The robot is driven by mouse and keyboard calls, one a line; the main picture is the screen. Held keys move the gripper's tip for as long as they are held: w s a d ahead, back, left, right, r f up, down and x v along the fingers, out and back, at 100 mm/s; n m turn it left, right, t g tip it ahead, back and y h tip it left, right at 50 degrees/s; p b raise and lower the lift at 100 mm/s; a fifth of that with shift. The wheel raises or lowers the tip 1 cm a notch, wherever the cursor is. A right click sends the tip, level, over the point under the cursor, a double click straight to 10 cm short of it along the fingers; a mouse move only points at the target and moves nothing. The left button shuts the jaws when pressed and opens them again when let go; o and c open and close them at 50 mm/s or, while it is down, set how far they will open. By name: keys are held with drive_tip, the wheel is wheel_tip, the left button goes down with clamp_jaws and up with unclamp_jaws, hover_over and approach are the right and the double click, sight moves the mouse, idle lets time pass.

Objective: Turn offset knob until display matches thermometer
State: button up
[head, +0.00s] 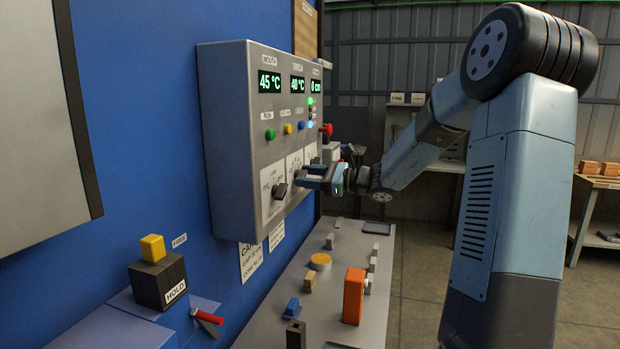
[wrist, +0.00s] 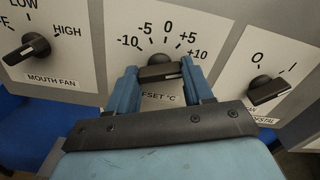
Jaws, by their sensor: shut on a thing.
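The offset knob (wrist: 160,69) is a dark dial knob on a white plate marked from -10 to +10 in the wrist view. My gripper (wrist: 158,76) is shut on it, with one blue finger on each side. The knob's pointer direction is not clear. The left display (head: 269,82) reads 45 °C. The middle display (head: 297,85) reads 40 °C. The right display (head: 315,87) reads 0 cm. I cannot make out a thermometer.
The mouth fan knob (wrist: 27,46) is left of my gripper, and another knob (wrist: 268,89) marked 0 and 1 is right. A red button (head: 326,130) juts from the panel's side. Below, a grey bench (head: 335,262) holds an orange block (head: 353,296) and small parts.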

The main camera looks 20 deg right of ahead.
drive_tip(key=shift+s+a+f, duration=0.1)
drive_tip(key=shift+n, duration=0.8)
drive_tip(key=o, duration=1)
drive_tip(key=shift+o, duration=0.2)
drive_tip(key=v, duration=1.4)
drive_tip(key=shift+a, duration=0.1)
